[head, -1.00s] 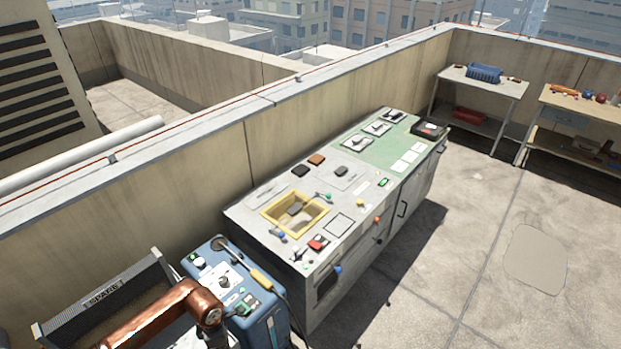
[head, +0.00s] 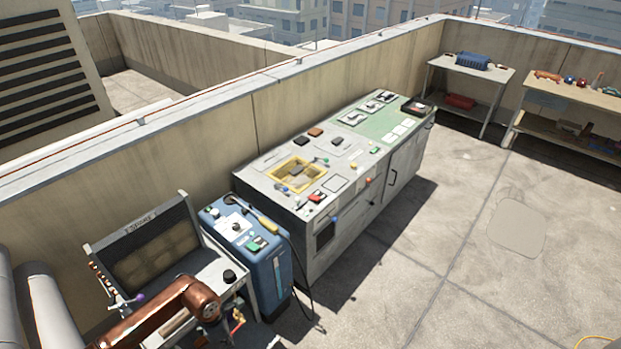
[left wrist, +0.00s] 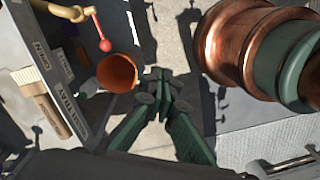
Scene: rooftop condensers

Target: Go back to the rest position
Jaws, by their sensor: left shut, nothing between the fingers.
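My left gripper (left wrist: 160,82) shows in the left wrist view with its green fingers together and nothing between them. It hangs above the floor close to an orange-brown cup-like thing (left wrist: 117,72) and a red-tipped lever (left wrist: 104,45); I cannot tell whether it touches anything. In the head view my copper left arm reaches in at the lower left, in front of a grey bench with a spares bin (head: 158,245); its fingers are not clear there. My right gripper is in neither view.
A blue cart (head: 245,258) with a cable stands right of the spares bin. Beyond it is a long grey control console (head: 330,185) along the parapet. A small table (head: 470,70) and a wooden bench (head: 565,95) stand far right. The concrete floor (head: 440,260) is open.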

